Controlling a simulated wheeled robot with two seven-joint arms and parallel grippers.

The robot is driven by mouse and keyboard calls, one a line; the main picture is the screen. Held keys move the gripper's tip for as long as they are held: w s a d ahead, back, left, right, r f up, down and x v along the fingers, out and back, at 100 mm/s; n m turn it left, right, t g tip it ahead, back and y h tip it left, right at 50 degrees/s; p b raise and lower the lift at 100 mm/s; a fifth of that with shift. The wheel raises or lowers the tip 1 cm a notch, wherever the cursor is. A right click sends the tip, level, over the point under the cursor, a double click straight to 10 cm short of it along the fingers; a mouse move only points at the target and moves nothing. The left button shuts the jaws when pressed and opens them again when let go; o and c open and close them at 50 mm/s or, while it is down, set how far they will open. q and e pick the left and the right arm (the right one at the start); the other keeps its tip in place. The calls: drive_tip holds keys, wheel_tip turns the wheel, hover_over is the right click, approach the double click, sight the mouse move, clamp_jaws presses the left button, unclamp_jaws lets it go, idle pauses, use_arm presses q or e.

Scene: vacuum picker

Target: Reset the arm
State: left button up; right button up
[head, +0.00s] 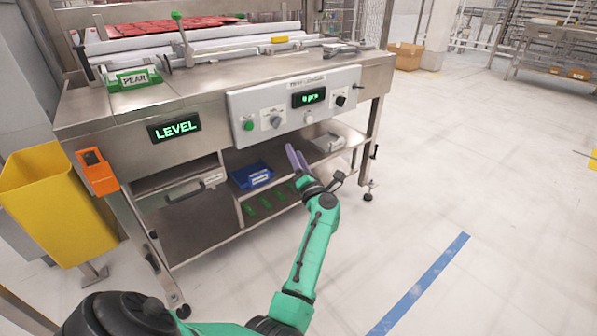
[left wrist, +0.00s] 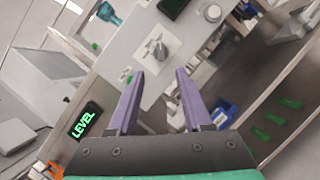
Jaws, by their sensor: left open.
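My left arm is green and reaches from the bottom of the head view toward the front of a steel machine bench (head: 110,108). My left gripper (head: 292,158) has purple fingers and is in front of the bench, below its control panel (head: 290,105). In the left wrist view the two purple fingers (left wrist: 157,95) stand apart with nothing between them. The control panel (left wrist: 143,42) shows behind the fingers, tilted in the picture, with a switch. My right gripper is in neither view.
A yellow bin (head: 60,205) stands left of the bench, beside an orange box (head: 97,172) on its corner. A blue bin (head: 252,175) sits on the lower shelf. A blue floor line (head: 425,285) crosses the clear floor at right. Cardboard boxes (head: 405,55) lie farther back.

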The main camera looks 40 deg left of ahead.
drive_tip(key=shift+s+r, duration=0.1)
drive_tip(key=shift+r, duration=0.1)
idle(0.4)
